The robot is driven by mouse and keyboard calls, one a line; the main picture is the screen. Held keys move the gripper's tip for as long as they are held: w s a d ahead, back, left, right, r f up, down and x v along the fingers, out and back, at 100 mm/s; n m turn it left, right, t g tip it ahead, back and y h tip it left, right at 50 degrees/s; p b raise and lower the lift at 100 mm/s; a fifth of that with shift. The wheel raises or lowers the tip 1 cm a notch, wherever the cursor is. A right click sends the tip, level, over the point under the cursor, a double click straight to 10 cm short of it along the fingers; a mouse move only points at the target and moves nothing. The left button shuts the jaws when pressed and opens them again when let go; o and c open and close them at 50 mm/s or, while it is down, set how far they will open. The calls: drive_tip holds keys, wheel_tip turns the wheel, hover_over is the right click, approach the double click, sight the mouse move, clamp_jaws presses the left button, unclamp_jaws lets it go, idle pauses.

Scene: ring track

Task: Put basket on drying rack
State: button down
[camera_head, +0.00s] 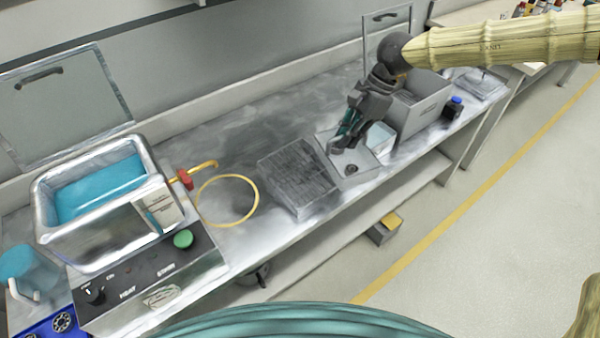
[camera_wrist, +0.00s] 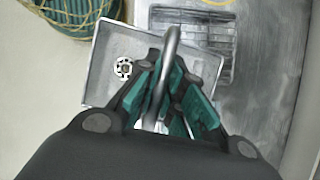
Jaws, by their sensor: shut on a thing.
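The basket (camera_head: 338,150) is a shallow light-grey tray below my gripper. It also shows in the wrist view (camera_wrist: 105,48), with a small round, holed metal part (camera_wrist: 123,68) inside. Its grey arched handle (camera_wrist: 172,45) passes between my fingers. My gripper (camera_head: 340,145) points down and is shut on this handle. The drying rack (camera_head: 298,175) is a grey slatted block on the bench, just left of the basket. Its slats show beyond the basket in the wrist view (camera_wrist: 205,35). My fingers hide part of the basket, and I cannot tell how high it hangs.
A metal bath (camera_head: 60,220) with blue liquid stands at the left, with a red valve (camera_head: 186,179) and yellow hose (camera_head: 228,225). The rack's top is clear.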

sight(338, 183)
drive_tip(key=s+m, duration=0.1)
drive_tip(key=s+a+f+m+t+b, duration=0.1)
drive_tip(key=s+m, duration=0.1)
drive_tip(key=shift+a+m+t, duration=0.2)
drive_tip(key=shift+m+t, duration=0.1)
drive_tip(key=shift+s+a+f+m+t+b, duration=0.3)
drive_tip(key=shift+s+m+t+b, duration=0.2)
drive_tip(key=shift+s+m, duration=0.85)
drive_tip(key=shift+s+a+f+m+t+b, duration=0.4)
drive_tip(key=shift+s+m, duration=0.6)
drive_tip(key=shift+s, duration=0.7)
drive_tip(key=shift+s+a+f+m+t+b, duration=0.2)
drive_tip(key=shift+s+m+t+b, duration=0.35)
drive_tip(key=shift+s+m, duration=0.8)
drive_tip(key=w+a+f+p, duration=0.1)
drive_tip(key=w+a+f, duration=0.1)
drive_tip(key=w, duration=0.5)
drive_tip(key=w+a+f+p, duration=0.2)
drive_tip(key=w+a+f, duration=0.1)
drive_tip(key=w, duration=0.4)
drive_tip(key=shift+a+p, duration=0.3)
drive_tip(key=shift+a, duration=0.5)
drive_tip(key=c, duration=1.5)
unclamp_jaws()
drive_tip(key=shift+c, duration=0.2)
drive_tip(key=shift+r, duration=0.1)
drive_tip(key=shift+v, duration=6)
